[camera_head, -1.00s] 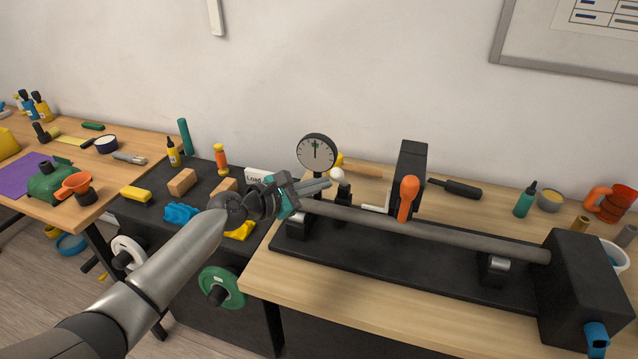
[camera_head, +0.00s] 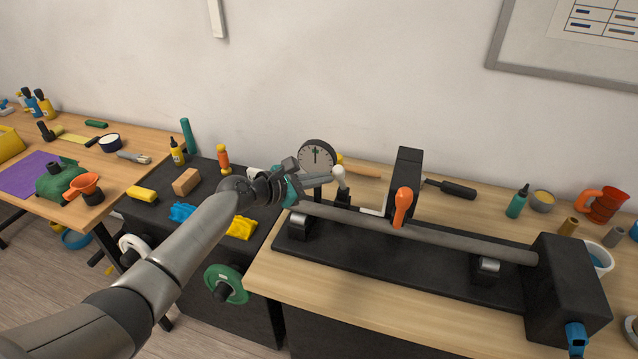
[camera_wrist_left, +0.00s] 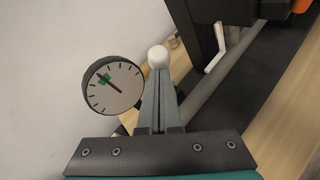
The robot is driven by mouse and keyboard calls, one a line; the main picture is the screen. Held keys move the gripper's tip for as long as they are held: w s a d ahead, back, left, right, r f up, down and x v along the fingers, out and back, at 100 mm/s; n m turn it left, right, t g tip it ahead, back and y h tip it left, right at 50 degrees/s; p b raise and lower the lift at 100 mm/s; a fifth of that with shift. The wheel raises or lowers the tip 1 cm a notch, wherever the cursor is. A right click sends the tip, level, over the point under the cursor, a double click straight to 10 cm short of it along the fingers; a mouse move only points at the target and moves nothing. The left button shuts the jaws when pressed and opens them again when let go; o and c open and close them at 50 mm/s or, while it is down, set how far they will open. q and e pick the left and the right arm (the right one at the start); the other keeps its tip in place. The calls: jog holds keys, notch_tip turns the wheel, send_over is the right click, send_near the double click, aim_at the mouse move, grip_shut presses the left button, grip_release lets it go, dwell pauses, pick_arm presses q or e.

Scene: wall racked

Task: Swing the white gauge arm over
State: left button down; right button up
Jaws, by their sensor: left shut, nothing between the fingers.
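The dial gauge (camera_head: 317,156) has a white face and dark rim and stands behind the left end of the grey shaft (camera_head: 440,237). Just right of it is a white knob (camera_head: 338,171) on a black post (camera_head: 343,190), which I take for the gauge arm. My left gripper (camera_head: 330,179) is shut and empty, its fingertips at the knob's left side in the head view. In the left wrist view the fingertips (camera_wrist_left: 158,78) point at the white knob (camera_wrist_left: 158,56) and overlap its lower part; I cannot tell whether they touch. My right gripper is out of view.
A black block (camera_head: 408,170) with an orange handle (camera_head: 402,205) and a white bent lever (camera_head: 372,211) stands right of the knob. The shaft runs over a black base to a black housing (camera_head: 565,280). Loose tools lie behind. The wall is close behind the gauge.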

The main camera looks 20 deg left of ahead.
pick_arm(q)
jog(key=shift+w+d+r+p, duration=0.1)
jog(key=shift+w+r+p, duration=0.05)
jog(key=shift+w+r, duration=0.45)
jog(key=shift+w+r+p, duration=0.1)
jog(key=shift+w+r, duration=0.25)
jog(key=shift+w, duration=0.4)
jog(key=shift+w+d+r+p, duration=0.1)
jog(key=shift+w+r+p, duration=0.05)
jog(key=shift+w+r, duration=0.45)
jog(key=shift+w+a, duration=0.1)
jog(key=shift+w, duration=0.15)
jog(key=shift+r, duration=0.2)
